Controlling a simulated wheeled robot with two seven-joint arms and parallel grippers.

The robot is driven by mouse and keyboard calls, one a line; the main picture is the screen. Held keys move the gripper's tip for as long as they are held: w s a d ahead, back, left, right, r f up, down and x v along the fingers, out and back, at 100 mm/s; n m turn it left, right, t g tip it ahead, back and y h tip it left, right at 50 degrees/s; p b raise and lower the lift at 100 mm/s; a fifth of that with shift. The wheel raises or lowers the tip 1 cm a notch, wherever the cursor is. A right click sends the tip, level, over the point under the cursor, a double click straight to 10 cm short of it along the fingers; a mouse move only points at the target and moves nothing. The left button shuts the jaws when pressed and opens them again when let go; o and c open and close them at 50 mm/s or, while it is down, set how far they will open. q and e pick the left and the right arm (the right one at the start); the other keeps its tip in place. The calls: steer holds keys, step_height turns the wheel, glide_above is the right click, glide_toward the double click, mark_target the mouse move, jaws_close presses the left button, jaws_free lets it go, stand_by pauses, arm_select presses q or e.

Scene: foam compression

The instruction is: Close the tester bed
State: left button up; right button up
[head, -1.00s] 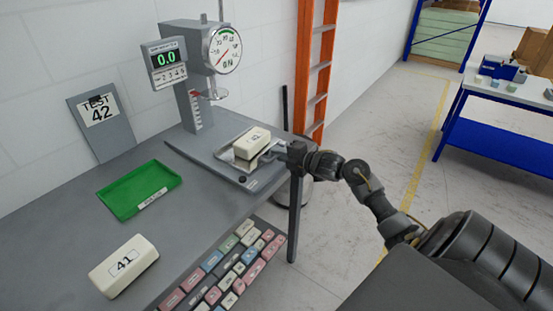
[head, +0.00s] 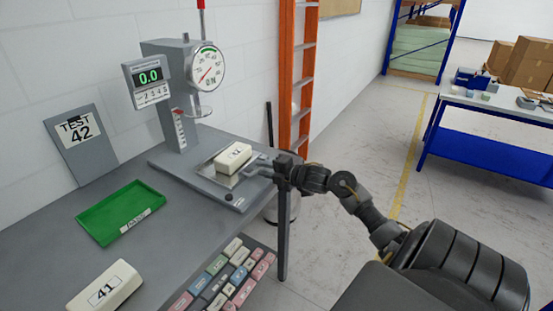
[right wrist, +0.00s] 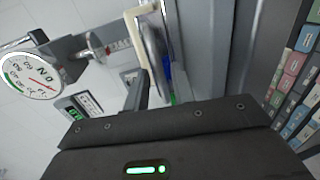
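The tester (head: 180,95) stands at the back of the grey bench, with a dial (head: 206,69) and a display (head: 149,77) reading 0.0. Its round platen (head: 200,112) hangs at the front of the column. The bed (head: 220,179) is a small grey tray on the base plate, out in front and to the right of the platen. A white foam block (head: 233,157) lies on it. My right gripper (head: 262,166) is at the bed's right side; whether it touches or grips the bed is unclear. The dial also shows in the right wrist view (right wrist: 35,76). My left gripper is out of view.
A green tray (head: 120,212) and a white block marked 41 (head: 105,287) are on the bench. A TEST 42 card (head: 78,140) leans at the wall. Coloured blocks (head: 225,277) are below the front edge. An orange ladder (head: 297,80) stands behind.

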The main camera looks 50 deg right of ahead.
steer(key=b+v, duration=0.1)
steer(key=v, duration=0.7)
steer(key=shift+s, duration=0.25)
steer(key=shift+d, duration=0.1)
